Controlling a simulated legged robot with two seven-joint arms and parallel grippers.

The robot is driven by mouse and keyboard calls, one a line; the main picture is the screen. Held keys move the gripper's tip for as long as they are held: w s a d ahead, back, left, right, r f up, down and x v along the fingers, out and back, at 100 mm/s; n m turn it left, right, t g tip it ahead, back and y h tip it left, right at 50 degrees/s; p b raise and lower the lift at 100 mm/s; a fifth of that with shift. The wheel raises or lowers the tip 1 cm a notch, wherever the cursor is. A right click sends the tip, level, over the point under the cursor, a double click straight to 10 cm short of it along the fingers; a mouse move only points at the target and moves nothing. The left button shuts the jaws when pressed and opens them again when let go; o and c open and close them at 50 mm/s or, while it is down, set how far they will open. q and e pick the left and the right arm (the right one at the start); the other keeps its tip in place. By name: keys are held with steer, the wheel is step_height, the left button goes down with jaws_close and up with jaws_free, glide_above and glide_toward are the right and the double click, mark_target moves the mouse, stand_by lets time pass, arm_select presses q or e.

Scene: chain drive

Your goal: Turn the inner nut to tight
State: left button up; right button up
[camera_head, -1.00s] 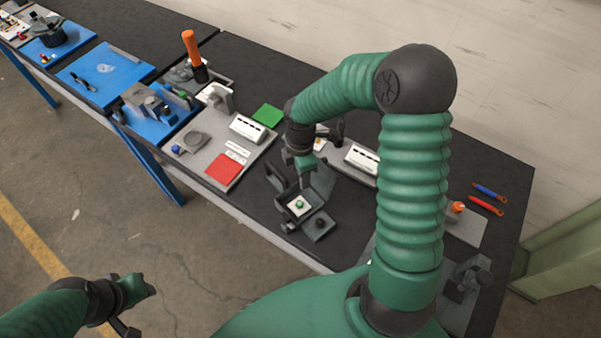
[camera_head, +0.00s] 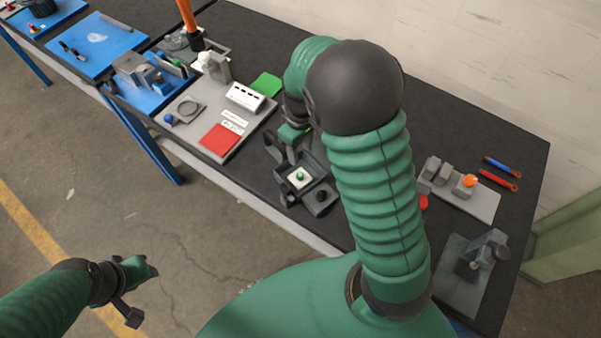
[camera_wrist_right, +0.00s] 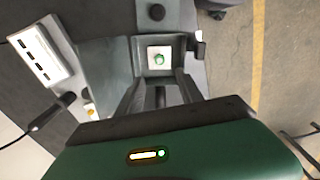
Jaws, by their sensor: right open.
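A small dark grey fixture holds a white square plate (camera_head: 292,183) with a green knob or nut (camera_head: 300,176) at its middle. A round black knob (camera_head: 322,196) stands on the dark block beside it. The right wrist view also shows the green piece (camera_wrist_right: 159,58) and the black knob (camera_wrist_right: 156,12). I cannot tell which part is the inner nut. My right gripper (camera_head: 294,158) is open above the fixture, its fingers pointing towards the green piece, nothing seen between them. My left gripper (camera_head: 141,290) hangs over the floor, away from the table; its jaw opening is unclear.
Left of the fixture lies a grey board with a red square (camera_head: 219,138) and a white slotted block (camera_head: 245,97). My right arm hides part of the table. Farther right are an orange-knobbed grey fixture (camera_head: 482,205), a red tool (camera_head: 499,180) and a blue tool (camera_head: 502,167).

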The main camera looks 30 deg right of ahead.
mark_target(301, 175)
step_height(301, 175, down, 13)
steer(key=shift+r, duration=0.1)
steer(key=shift+d, duration=0.1)
jaws_close()
